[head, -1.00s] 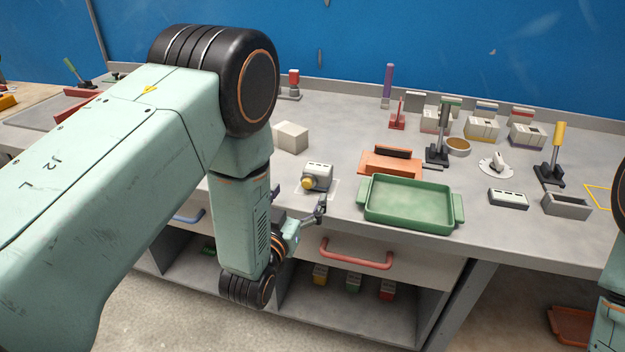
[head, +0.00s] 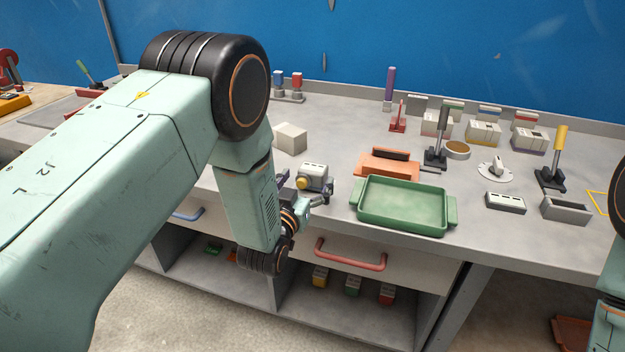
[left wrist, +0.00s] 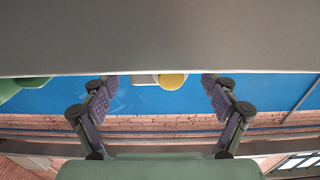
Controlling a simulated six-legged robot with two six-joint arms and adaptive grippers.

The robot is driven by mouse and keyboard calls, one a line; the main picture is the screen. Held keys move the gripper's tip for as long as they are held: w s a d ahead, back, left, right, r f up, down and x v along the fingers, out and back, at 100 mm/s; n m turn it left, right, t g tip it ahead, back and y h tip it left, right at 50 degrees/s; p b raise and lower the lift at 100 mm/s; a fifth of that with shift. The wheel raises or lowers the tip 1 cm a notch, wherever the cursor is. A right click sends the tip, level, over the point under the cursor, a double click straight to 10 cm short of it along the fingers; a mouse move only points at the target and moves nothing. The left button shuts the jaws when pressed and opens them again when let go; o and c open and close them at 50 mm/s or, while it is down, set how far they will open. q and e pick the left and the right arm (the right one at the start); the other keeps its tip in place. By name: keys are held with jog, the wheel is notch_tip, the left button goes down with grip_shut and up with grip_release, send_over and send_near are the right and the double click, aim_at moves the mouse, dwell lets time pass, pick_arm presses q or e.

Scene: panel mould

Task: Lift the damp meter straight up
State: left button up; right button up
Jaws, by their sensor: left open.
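The damp meter, which I take to be the small pale box with a round yellow knob (head: 316,173), sits upright on the bench near its front edge. My left gripper (head: 305,190) is at the front of the meter, its fingers open and spread to either side. In the left wrist view, the open fingers of the left gripper (left wrist: 157,88) stand apart. The meter's yellow knob (left wrist: 172,80) and a sliver of its pale body show between them; the rest is hidden by a grey surface. I cannot tell whether the fingers touch it. My right gripper is out of view.
A green tray (head: 451,220) stands close to the right of the meter. A pale block (head: 290,138) is behind it to the left. An orange holder (head: 388,165) lies behind the tray. A drawer with a red handle (head: 350,257) is below the bench edge.

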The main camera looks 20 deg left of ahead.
pick_arm(q)
jog(key=shift+w, duration=0.6)
jog(key=shift+d, duration=0.25)
jog(key=shift+a, duration=0.25)
jog(key=c, duration=0.5)
jog(key=shift+d, duration=0.25)
jog(key=c, duration=0.5)
jog(key=shift+a, duration=0.2)
jog(key=c, duration=0.4)
jog(key=shift+c, duration=0.9)
jog(key=shift+d, duration=0.15)
